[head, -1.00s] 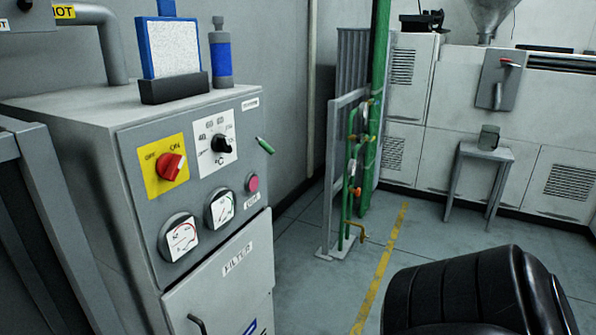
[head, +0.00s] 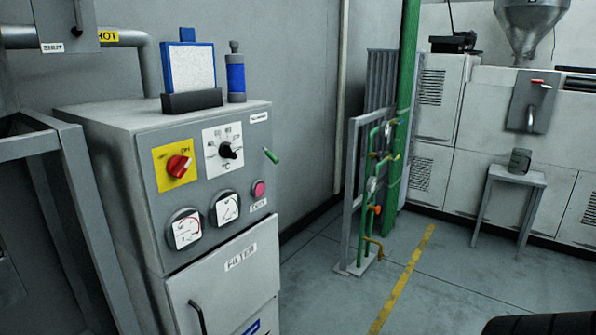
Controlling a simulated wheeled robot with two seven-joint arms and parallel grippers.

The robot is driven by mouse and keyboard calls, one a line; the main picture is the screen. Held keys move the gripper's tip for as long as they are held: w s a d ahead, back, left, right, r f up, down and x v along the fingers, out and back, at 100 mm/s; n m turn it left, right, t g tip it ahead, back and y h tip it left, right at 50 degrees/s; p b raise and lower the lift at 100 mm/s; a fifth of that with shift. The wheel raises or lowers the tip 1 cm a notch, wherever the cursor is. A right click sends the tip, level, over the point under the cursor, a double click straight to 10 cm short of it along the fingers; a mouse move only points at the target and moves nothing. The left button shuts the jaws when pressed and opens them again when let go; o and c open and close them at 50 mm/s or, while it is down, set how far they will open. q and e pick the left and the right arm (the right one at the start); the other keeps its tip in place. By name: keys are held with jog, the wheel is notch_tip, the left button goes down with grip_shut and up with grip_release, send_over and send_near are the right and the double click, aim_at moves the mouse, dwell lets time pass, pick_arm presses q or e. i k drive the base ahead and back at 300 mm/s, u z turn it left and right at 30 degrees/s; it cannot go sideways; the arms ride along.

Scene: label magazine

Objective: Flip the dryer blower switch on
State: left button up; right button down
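The dryer's grey control panel (head: 207,185) stands at the left of the head view. On it is a red rotary knob (head: 180,166) on a yellow plate with off and on marks. A green-tipped toggle lever (head: 270,156) sticks out at the panel's right edge, below a small label (head: 259,117) too small to read. Which of these is the blower switch I cannot read. A black dial (head: 229,151) on a white scale, two gauges and a pink button (head: 259,189) are also on the panel. Neither gripper is in view.
A blue-framed filter pad (head: 188,68) and a blue-banded bottle (head: 236,74) stand on the dryer. A grey frame (head: 35,150) is left of it. Green pipes with valves (head: 374,200) and a small stool (head: 513,176) stand right. The floor before the pipes is clear.

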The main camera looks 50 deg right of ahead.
aim_at(269, 154)
jog(key=z, duration=0.75)
